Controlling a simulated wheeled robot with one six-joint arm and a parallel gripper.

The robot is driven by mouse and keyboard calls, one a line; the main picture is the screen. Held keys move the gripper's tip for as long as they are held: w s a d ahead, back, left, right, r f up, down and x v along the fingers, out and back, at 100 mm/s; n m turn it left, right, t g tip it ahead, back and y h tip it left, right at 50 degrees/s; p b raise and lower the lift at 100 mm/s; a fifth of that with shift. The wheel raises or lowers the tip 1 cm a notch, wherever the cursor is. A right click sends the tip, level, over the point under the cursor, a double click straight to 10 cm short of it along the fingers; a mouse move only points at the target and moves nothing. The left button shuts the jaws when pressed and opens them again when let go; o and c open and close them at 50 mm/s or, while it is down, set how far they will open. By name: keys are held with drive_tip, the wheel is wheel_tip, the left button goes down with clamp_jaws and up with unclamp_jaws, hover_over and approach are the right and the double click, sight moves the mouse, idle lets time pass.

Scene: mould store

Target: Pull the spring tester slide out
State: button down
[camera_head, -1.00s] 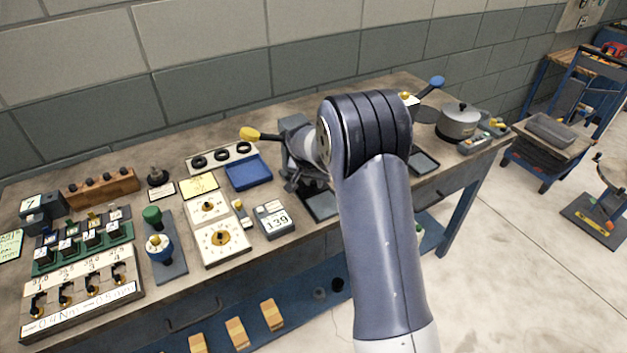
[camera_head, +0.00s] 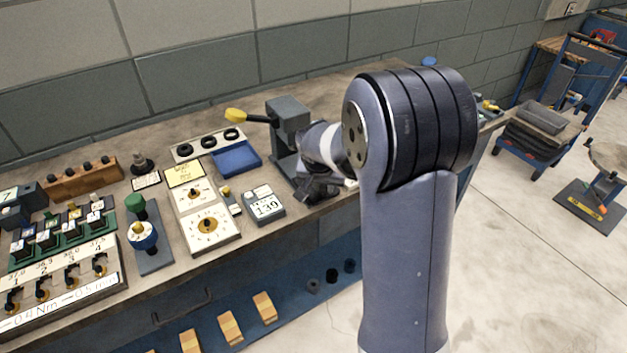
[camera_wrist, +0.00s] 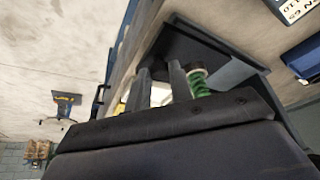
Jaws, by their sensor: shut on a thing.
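The spring tester (camera_head: 289,118) is a grey press with a yellow-tipped lever, standing near the bench's front edge. My gripper (camera_head: 318,188) is low at its front and partly hidden by my wrist. In the wrist view my gripper's (camera_wrist: 163,78) two fingers are shut on a small part, mostly hidden between them; it appears to be the slide's handle. A dark rimmed plate (camera_wrist: 190,40), seemingly the slide, lies just beyond the fingers. A green spring (camera_wrist: 199,84) stands close beside the right finger. How far the slide is out cannot be told.
A display box reading 139 (camera_head: 265,204) and a blue tray (camera_head: 238,160) stand left of the tester. Gauges, a green-knobbed tool (camera_head: 137,204) and racks fill the bench's left. Wooden blocks (camera_head: 229,327) lie on the shelf below. Open floor lies right of the bench.

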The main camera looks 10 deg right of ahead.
drive_tip(key=shift+s+d, duration=0.3)
drive_tip(key=shift+s, duration=0.5)
drive_tip(key=c, duration=1.3)
unclamp_jaws()
drive_tip(key=shift+s, duration=0.1)
drive_tip(key=shift+o, duration=0.2)
drive_tip(key=v, duration=1)
drive_tip(key=shift+r+b, duration=0.4)
drive_tip(key=shift+s, duration=0.15)
